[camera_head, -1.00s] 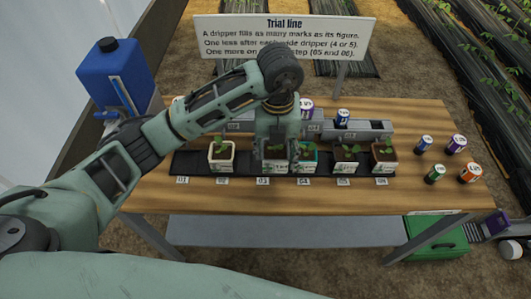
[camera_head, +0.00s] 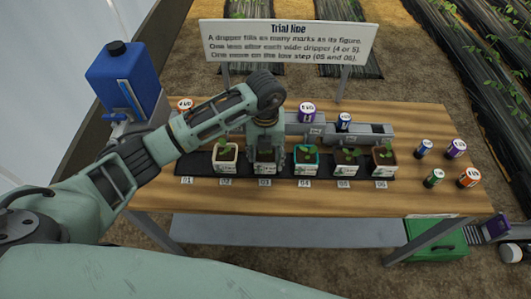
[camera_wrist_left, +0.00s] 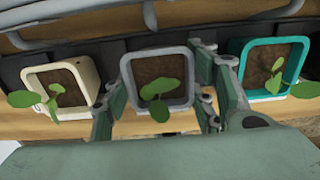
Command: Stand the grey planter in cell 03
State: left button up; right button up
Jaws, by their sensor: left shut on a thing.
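The grey planter (camera_head: 265,167) holds a small green seedling and stands upright behind the label 03 (camera_head: 264,183), in line with its neighbours. I cannot tell whether its base bears on the dark strip. My left gripper (camera_head: 265,150) reaches down over it and is shut on it. In the left wrist view, the fingers (camera_wrist_left: 165,78) flank the grey planter's rim (camera_wrist_left: 160,52) on both sides. My right gripper is not in view.
A cream planter (camera_head: 224,167) stands at 02 and a teal planter (camera_head: 307,169) at 04, close on either side. Further planters stand at 05 and 06; cell 01 is empty. Behind is a grey stepped rail (camera_head: 370,130) with cans. Several cans stand right on the table.

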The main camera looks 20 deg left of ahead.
aim_at(266, 156)
pick_arm(q)
jog(key=shift+f, duration=0.15)
jog(key=o, duration=1.2)
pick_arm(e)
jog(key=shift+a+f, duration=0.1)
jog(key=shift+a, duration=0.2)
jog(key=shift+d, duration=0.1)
pick_arm(q)
jog(key=shift+r, duration=0.45)
notch_tip(266, 156, up, 12)
jog(key=shift+f+b, duration=0.25)
jog(key=shift+b, duration=0.9)
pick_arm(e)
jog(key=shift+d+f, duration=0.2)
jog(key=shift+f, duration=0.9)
